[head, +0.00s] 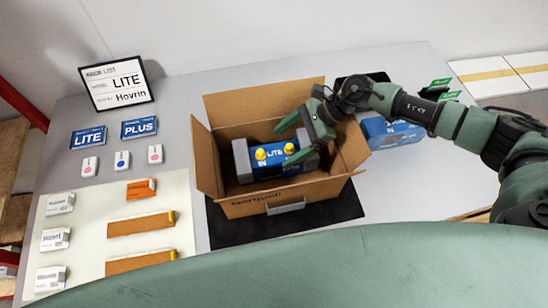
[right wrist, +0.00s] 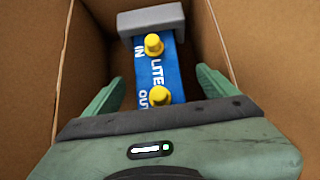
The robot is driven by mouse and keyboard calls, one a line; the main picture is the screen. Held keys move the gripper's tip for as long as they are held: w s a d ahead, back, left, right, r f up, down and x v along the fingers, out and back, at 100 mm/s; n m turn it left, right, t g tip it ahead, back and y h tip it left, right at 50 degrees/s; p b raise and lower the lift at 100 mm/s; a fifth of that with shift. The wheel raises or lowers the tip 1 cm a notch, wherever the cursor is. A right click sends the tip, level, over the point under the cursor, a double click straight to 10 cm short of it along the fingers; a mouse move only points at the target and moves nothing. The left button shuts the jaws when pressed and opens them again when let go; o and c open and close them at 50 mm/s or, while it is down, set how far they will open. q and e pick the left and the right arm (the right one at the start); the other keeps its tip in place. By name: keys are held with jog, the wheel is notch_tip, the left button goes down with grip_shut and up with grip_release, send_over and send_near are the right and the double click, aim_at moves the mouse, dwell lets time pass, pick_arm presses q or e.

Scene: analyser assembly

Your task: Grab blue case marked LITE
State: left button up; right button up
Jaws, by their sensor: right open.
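The blue case marked LITE (head: 267,167) lies inside the open cardboard box (head: 262,207), with two yellow caps on top and grey blocks at its ends. It also shows in the right wrist view (right wrist: 157,69), with IN and OUT marks beside the caps. My right gripper (head: 288,141) is open at the box's right side, its fingers reaching down over the case's right part. In the right wrist view the fingers (right wrist: 160,95) stand apart on either side of the case, with nothing held. The case's near end is hidden behind the gripper there. My left gripper is not in view.
The box stands on a black mat (head: 228,232), its flaps spread. Another blue case (head: 390,132) lies right of it, partly hidden by my right arm. LITE and PLUS cards (head: 139,127), a framed sign (head: 117,84) and a parts mat (head: 92,222) are left.

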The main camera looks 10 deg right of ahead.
aim_at(274, 152)
jog(key=p+x, duration=0.1)
jog(key=x, duration=0.1)
jog(key=p+x, duration=0.1)
jog(key=shift+s+a+f, duration=0.2)
jog(key=shift+a+f, duration=0.05)
jog(key=shift+a, duration=0.1)
jog(key=shift+a+f, duration=0.35)
jog(key=shift+f, duration=0.2)
jog(key=c, duration=1.8)
jog(key=shift+w+r, duration=0.15)
grip_shut()
